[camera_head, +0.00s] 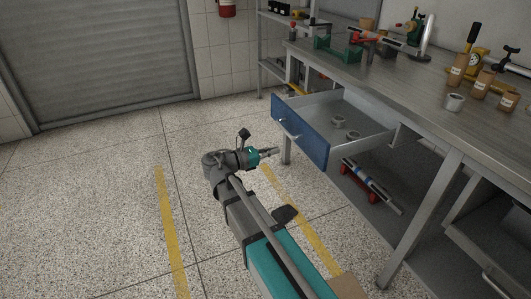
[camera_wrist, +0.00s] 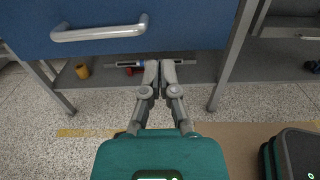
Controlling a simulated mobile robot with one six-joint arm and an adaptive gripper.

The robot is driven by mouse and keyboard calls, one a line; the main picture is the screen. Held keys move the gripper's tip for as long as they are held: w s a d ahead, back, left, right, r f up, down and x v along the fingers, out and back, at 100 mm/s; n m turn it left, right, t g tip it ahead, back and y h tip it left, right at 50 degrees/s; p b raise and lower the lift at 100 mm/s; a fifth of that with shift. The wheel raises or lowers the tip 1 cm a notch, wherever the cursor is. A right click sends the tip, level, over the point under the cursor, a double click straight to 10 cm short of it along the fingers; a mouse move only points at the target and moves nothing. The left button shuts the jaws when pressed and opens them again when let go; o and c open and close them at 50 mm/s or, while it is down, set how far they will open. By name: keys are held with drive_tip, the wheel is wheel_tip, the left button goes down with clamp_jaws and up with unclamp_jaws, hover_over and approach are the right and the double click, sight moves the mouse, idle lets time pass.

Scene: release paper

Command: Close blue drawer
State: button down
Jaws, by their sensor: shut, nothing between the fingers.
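The blue drawer (camera_head: 299,131) is pulled out from under the workbench in the head view. Its grey tray holds small ring-shaped items (camera_head: 341,122). In the wrist view the blue drawer front (camera_wrist: 190,30) fills the top, with its silver handle (camera_wrist: 100,33) at upper left. My gripper (camera_head: 273,151) is in front of the drawer, to the left of its front panel in the head view. In the wrist view my gripper (camera_wrist: 159,66) has its fingers together and empty, just below the drawer front's lower edge and right of the handle. I cannot tell whether it touches the panel.
The workbench (camera_head: 400,85) carries several bottles and tools. A lower shelf (camera_head: 380,228) holds a blue-and-silver tool with red supports (camera_head: 371,187). Table legs (camera_head: 420,220) stand to the right of my arm. The speckled floor at left is clear.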

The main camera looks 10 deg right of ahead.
sight(305, 141)
drive_tip(key=x, duration=0.9)
drive_tip(key=shift+d, duration=0.25)
drive_tip(key=shift+w, duration=0.1)
